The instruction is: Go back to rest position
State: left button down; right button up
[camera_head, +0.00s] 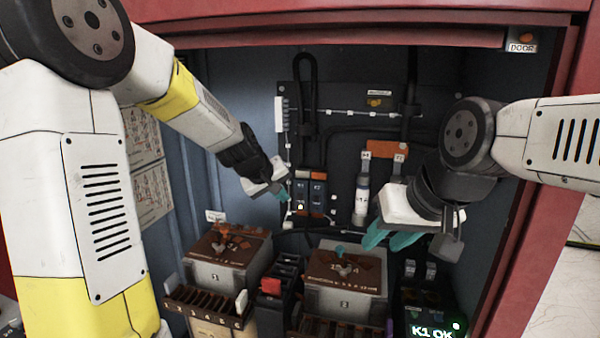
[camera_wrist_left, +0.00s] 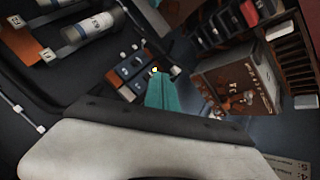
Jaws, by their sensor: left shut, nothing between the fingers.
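My left gripper (camera_head: 284,194) reaches into the cabinet from the left in the head view. Its teal fingers are together and empty, in front of the small switch blocks (camera_head: 309,193) on the back panel. The left wrist view shows the same shut fingers (camera_wrist_left: 161,92) beside the switch blocks (camera_wrist_left: 131,70). I cannot tell whether they touch. My right gripper (camera_head: 388,239) comes in from the right. Its teal fingers point left, above the right-hand transformer box (camera_head: 345,298), with a visible gap between them, and nothing shows in it.
A second transformer box (camera_head: 228,258) stands at the lower left inside the cabinet. A white cylinder (camera_head: 361,200) is mounted on the back panel between the grippers. The red cabinet frame (camera_head: 536,150) bounds the opening on the right. A display (camera_head: 433,330) reads "K1 OK".

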pick_arm(q)
jog(key=s+a+r+m, duration=0.1)
jog(key=s+a+r, duration=0.1)
jog(key=s, duration=0.7)
jog(key=s+a+r+m+g+y, duration=0.1)
jog(key=s+a, duration=0.3)
jog(key=s, duration=0.6)
jog(key=s+a+r+m, duration=0.2)
jog(key=s+a+r, duration=0.1)
jog(key=s, duration=0.7)
jog(key=shift+s+m+y, duration=0.15)
jog(key=shift+m+y, duration=0.15)
jog(key=shift+y, duration=0.1)
jog(key=shift+a, duration=0.1)
